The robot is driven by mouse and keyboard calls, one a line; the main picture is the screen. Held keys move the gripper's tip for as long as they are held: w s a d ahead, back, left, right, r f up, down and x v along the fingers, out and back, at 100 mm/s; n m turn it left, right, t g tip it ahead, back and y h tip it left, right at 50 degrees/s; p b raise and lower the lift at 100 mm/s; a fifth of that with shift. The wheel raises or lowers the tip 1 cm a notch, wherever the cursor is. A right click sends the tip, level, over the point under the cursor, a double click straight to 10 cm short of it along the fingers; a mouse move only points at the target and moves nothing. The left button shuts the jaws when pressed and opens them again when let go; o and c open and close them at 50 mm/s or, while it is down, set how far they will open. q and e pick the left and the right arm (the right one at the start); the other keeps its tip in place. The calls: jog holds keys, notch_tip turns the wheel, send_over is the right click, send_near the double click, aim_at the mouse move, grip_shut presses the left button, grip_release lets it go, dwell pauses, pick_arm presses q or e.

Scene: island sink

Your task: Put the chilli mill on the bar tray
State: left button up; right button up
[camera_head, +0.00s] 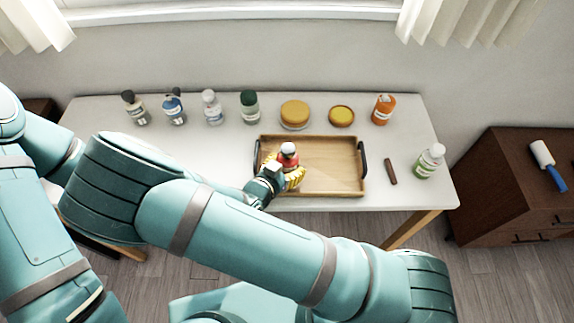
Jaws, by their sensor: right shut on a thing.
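The chilli mill (288,155) is a small red bottle with a white-grey cap, upright over the left part of the bar tray. My right gripper (291,178) has yellow fingers and is shut on the mill; its fingers hide the mill's lower part. I cannot tell whether the mill's base touches the tray floor. The bar tray (335,178) is a wooden rectangle with dark handles at both ends, lying on the white table, its floor otherwise bare. My left arm shows at the left edge, but its gripper is out of view.
On the white table (400,150), several bottles stand along the back left, with a yellow-lidded jar (295,114), a smaller jar (341,116) and an orange bottle (383,110). Right of the tray are a brown stick (390,172) and a white-green bottle (429,161). A dark cabinet (500,190) stands right.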

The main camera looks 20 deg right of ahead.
jog(key=shift+f, duration=0.15)
jog(key=o, duration=1)
jog(key=shift+c, duration=0.2)
jog(key=shift+r, duration=0.2)
jog(key=p+v, duration=0.2)
jog(key=v, duration=1)
